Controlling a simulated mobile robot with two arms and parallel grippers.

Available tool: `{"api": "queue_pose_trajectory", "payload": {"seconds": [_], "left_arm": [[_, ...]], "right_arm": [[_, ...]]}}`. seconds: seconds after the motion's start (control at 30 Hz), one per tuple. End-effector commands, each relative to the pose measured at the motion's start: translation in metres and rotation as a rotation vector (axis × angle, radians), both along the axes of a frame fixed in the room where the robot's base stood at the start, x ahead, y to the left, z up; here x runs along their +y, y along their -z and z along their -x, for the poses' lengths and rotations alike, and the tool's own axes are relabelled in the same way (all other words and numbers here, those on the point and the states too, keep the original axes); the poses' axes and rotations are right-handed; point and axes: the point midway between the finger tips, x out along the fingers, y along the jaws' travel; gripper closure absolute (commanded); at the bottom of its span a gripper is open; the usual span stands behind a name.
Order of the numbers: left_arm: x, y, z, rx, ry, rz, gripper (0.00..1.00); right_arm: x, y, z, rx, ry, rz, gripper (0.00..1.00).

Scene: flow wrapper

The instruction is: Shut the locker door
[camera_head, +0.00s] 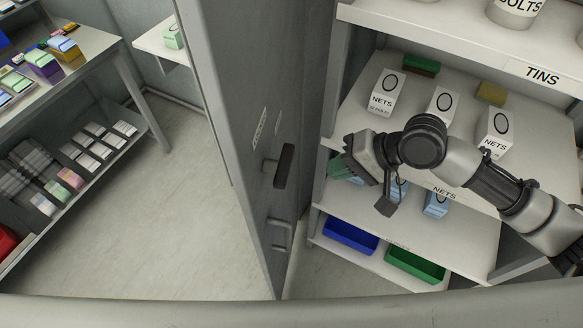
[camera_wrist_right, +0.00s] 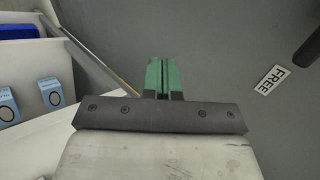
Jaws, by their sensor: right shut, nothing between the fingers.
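The grey locker door (camera_head: 235,60) stands open, seen nearly edge-on in the middle of the head view. It has a dark handle (camera_head: 284,166) and a metal pull (camera_head: 280,236) below it. In the right wrist view a grey panel (camera_wrist_right: 215,55) with a FREE label (camera_wrist_right: 269,79) fills the background. My right gripper (camera_head: 340,166) is to the right of the door, in front of the shelves, pointing left towards it. Its green fingertips (camera_wrist_right: 162,74) are together and empty. I cannot tell a touch on the door; a gap shows in the head view. My left gripper is not in view.
White shelves at the right hold NETS boxes (camera_head: 385,93), blue boxes (camera_head: 436,203), and blue (camera_head: 350,235) and green (camera_head: 415,266) bins below. A rack (camera_head: 110,55) with goods stands at the left. The floor (camera_head: 170,210) between rack and door is clear.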

Motion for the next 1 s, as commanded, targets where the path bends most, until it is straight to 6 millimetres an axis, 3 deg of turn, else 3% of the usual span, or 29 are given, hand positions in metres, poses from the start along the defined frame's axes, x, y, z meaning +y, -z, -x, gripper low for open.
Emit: {"api": "queue_pose_trajectory", "payload": {"seconds": [0.33,0.5,0.7,1.0], "left_arm": [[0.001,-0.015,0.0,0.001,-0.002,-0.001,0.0],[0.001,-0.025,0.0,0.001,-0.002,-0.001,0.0],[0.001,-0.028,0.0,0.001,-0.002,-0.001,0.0],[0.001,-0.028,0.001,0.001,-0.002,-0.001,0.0]], "right_arm": [[0.054,0.048,-0.013,-0.001,-0.001,-0.002,1.0],[0.078,0.045,-0.019,-0.003,-0.001,-0.003,1.0],[0.089,0.047,-0.021,-0.005,0.0,-0.002,1.0],[0.09,0.048,-0.022,-0.004,0.001,-0.001,1.0]]}}
